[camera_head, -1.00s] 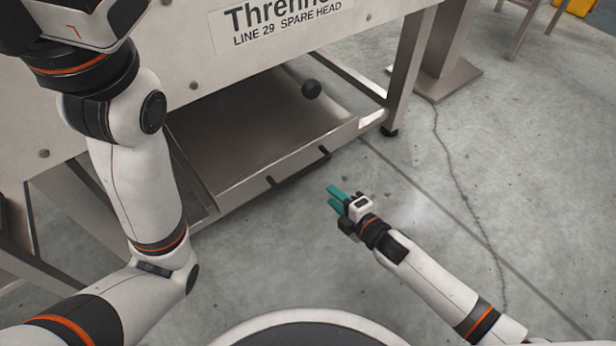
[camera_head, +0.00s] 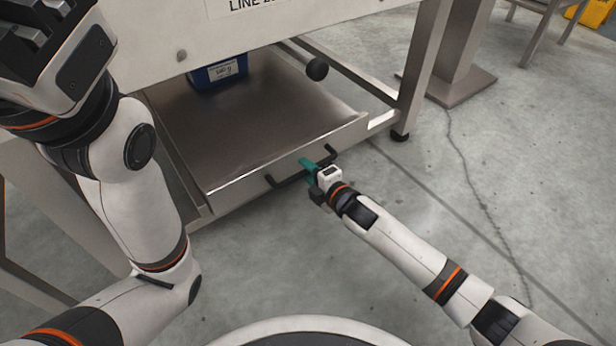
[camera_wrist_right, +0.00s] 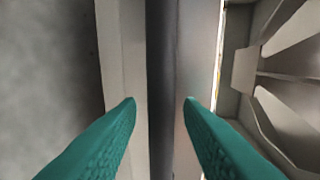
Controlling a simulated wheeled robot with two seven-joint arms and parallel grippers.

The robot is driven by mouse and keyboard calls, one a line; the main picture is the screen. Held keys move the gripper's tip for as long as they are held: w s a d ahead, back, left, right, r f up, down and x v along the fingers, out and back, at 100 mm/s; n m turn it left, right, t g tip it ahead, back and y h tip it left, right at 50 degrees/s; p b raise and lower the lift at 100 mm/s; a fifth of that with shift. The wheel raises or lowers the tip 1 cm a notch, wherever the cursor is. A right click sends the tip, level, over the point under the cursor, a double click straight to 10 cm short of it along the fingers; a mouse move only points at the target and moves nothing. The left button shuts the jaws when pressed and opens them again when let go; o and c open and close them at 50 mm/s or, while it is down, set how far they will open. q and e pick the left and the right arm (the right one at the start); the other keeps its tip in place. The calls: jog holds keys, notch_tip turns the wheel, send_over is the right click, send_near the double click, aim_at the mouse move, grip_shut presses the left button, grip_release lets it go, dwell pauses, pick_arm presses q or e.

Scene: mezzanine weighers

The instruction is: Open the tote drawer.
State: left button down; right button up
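The tote drawer (camera_head: 262,115) is a flat steel tray low under the machine, with a raised front lip and a black bar handle (camera_head: 285,182). A blue tote (camera_head: 222,76) with a white label shows at its back, partly hidden by the machine panel. My right gripper (camera_head: 306,166) has its teal fingers at the handle. In the right wrist view the fingers (camera_wrist_right: 160,102) are spread apart, with a dark vertical bar, likely the handle, between them. Whether they touch it I cannot tell. My left gripper (camera_head: 35,40) is at the upper left, partly cut off, its fingers unclear.
A steel leg (camera_head: 420,70) stands right of the drawer. The concrete floor (camera_head: 440,190) in front and to the right is clear.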

jog(key=shift+w+a, duration=0.1)
jog(key=shift+w, duration=0.1)
grip_shut()
jog(key=shift+s, duration=0.1)
